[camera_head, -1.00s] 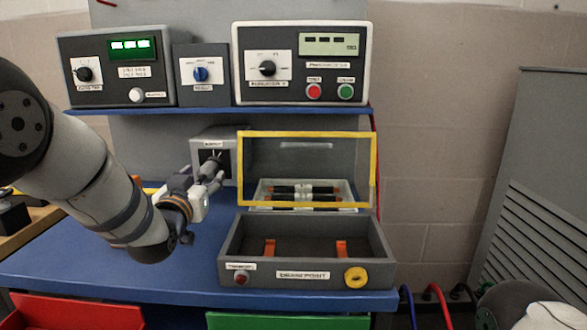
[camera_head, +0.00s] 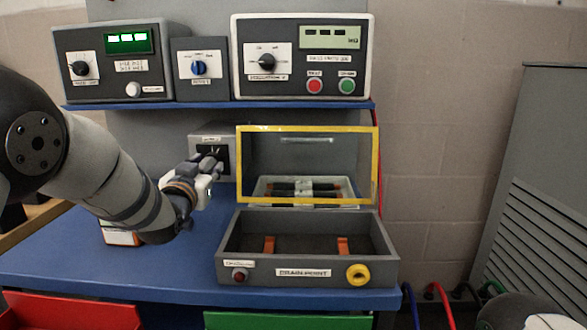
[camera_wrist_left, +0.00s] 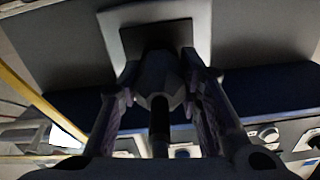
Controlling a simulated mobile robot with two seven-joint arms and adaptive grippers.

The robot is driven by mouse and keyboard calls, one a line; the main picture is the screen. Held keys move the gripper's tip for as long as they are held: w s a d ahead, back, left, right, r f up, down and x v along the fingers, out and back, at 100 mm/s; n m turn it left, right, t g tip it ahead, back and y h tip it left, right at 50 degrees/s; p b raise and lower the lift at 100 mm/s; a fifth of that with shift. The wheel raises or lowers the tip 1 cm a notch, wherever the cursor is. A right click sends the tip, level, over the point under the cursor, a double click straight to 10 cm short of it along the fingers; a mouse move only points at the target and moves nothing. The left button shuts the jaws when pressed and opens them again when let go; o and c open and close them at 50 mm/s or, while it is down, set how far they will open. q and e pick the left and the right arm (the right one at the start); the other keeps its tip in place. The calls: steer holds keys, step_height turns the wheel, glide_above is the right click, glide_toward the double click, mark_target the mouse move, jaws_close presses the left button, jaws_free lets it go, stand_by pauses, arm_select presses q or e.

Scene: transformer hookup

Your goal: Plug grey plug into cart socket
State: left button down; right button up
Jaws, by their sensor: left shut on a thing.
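The grey plug (camera_wrist_left: 160,72) sits between the two fingers of my left gripper (camera_head: 213,163), which is shut on it. In the left wrist view my left gripper (camera_wrist_left: 160,85) points at a dark square socket face (camera_wrist_left: 157,36) on a light grey plate. The plug's front end meets or overlaps that dark face; I cannot tell how deep it sits. In the head view the socket box (camera_head: 207,137) stands at the back of the blue bench under the shelf, with the fingertips right at its dark front. My right gripper is not in view.
An open grey case (camera_head: 310,272) with a yellow-framed clear lid (camera_head: 377,165) stands just right of the gripper. The blue shelf (camera_head: 220,105) with control boxes is above. An orange-and-white box (camera_head: 122,237) lies under my left arm. The bench's front left is clear.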

mark_target(202, 169)
arm_select(q)
steer(key=m, duration=0.3)
steer(key=shift+d+r, duration=0.15)
steer(key=shift+r, duration=0.05)
steer(key=m, duration=0.2)
steer(key=shift+f+m, duration=0.15)
steer(key=shift+m, duration=0.15)
steer(key=c, duration=1.1)
jaws_free()
steer(key=shift+o, duration=0.2)
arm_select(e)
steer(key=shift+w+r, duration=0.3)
arm_select(q)
steer(key=s+p, duration=0.2)
steer(key=s, duration=0.1)
steer(key=shift+s+a+r, duration=0.2)
steer(key=shift+r, duration=0.2)
steer(key=shift+s+f+p, duration=0.1)
steer(key=shift+s+p, duration=0.35)
steer(key=shift+s, duration=0.3)
steer(key=shift+s+f, duration=0.1)
steer(key=shift+f, duration=0.3)
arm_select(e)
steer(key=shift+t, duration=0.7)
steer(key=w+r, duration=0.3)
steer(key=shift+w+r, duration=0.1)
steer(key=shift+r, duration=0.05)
